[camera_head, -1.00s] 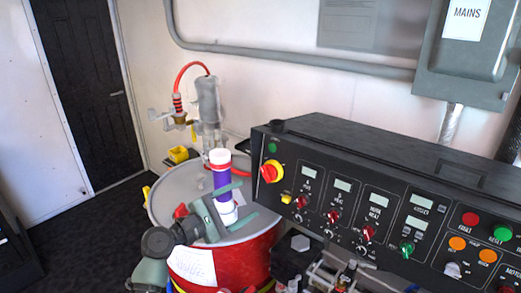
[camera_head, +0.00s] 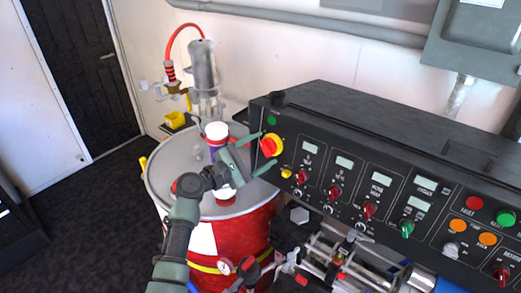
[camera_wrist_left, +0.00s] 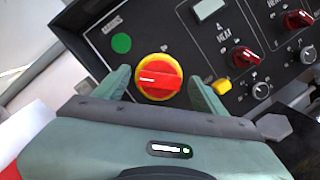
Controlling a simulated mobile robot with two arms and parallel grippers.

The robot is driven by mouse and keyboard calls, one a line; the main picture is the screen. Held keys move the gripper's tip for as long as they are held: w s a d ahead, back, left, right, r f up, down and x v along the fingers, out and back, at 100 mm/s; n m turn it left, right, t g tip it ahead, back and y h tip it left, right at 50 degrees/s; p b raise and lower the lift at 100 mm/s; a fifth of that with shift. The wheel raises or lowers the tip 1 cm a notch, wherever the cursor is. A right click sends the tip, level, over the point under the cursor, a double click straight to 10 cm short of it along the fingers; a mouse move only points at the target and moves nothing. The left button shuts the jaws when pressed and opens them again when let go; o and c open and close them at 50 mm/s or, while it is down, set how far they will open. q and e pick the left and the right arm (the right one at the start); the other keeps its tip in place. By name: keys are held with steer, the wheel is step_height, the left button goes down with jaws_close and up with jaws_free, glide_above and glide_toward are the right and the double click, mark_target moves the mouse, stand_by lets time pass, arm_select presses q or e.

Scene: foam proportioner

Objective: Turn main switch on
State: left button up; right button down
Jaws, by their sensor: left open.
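The main switch (camera_head: 271,145) is a red rotary knob on a yellow round plate, at the left end of the black control panel (camera_head: 375,175). In the left wrist view the main switch (camera_wrist_left: 159,77) sits between and just beyond the two green fingertips, its white mark lying roughly level. My left gripper (camera_head: 262,152) is open, its fingers pointing at the switch, one on each side of it. In the left wrist view my left gripper (camera_wrist_left: 160,90) looks apart from the knob, but exact contact cannot be told. My right gripper is not in view.
A green round lamp (camera_wrist_left: 121,43) is beside the switch and a small yellow button (camera_wrist_left: 222,86) is at its lower right. A red drum (camera_head: 240,235) with a grey lid stands left of the panel, under my left arm. Hoses and fittings (camera_head: 330,262) crowd below the panel.

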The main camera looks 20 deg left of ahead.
arm_select(q)
steer(key=shift+s+r, duration=0.1)
steer(key=shift+s, duration=0.1)
steer(key=c, duration=1.4)
steer(key=shift+o, duration=0.2)
